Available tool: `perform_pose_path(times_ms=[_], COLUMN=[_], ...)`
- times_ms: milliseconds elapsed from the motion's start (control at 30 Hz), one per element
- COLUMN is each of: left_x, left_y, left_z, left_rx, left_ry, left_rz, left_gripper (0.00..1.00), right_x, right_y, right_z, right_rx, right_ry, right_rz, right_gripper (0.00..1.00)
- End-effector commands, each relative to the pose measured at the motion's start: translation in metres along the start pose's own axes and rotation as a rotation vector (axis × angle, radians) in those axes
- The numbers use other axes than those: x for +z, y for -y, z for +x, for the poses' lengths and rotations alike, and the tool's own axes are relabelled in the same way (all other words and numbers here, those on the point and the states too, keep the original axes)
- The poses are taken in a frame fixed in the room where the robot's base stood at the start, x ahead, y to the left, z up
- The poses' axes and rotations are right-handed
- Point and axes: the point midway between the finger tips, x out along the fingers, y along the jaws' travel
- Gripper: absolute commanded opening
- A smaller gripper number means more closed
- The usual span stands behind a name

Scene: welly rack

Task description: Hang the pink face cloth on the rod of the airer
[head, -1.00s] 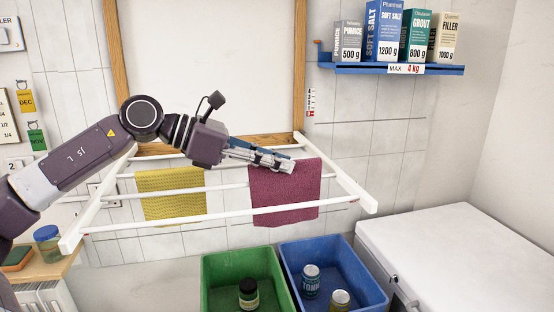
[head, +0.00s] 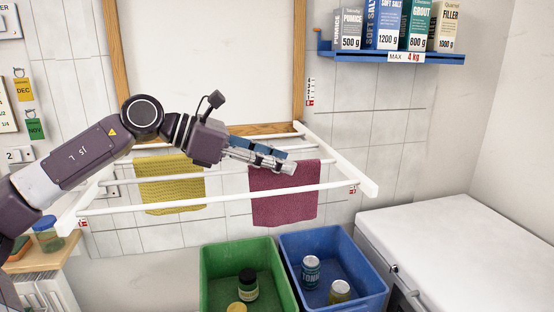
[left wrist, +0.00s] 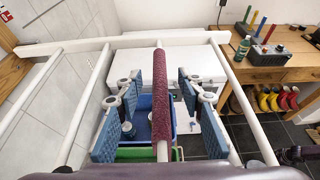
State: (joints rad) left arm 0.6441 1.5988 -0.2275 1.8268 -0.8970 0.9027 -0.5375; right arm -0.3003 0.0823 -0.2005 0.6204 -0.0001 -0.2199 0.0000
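The pink face cloth (head: 283,205) hangs over a middle rod of the white airer (head: 345,165), its front part dropping behind the front rod. In the left wrist view the cloth (left wrist: 161,100) is a narrow strip along the rod. My left gripper (head: 284,160) is at the cloth's top edge. In the left wrist view its blue-padded fingers stand wide apart, one on each side of the cloth and rod, with gaps showing. The gripper is open. My right gripper is not in view.
A yellow cloth (head: 171,184) hangs on the airer to the left. Below stand a green bin (head: 208,290) and a blue bin (head: 372,275) with cans and jars. A white chest (head: 450,245) is at right; a loaded blue shelf (head: 345,56) is on the wall.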

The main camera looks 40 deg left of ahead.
Motion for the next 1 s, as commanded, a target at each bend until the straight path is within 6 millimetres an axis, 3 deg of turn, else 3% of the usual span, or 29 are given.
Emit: perform_pose_path(times_ms=[267,467,667,1000], left_x=[-0.001,-0.002,0.001,0.001], left_y=[0.0,0.001,-0.001,-0.001], left_z=[-0.002,-0.015,-0.036,-0.092], left_rx=[0.0,-0.003,0.006,0.005], left_ry=[-0.004,-0.009,-0.001,0.003], left_rz=[0.001,0.003,0.001,0.002], left_gripper=[0.35,0.35,0.35,0.35], right_x=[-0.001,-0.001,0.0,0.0], right_y=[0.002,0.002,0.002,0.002], right_z=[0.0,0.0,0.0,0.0], right_rx=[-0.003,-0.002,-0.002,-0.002], right_ry=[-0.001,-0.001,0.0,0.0], right_rz=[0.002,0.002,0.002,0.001], right_gripper=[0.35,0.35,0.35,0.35])
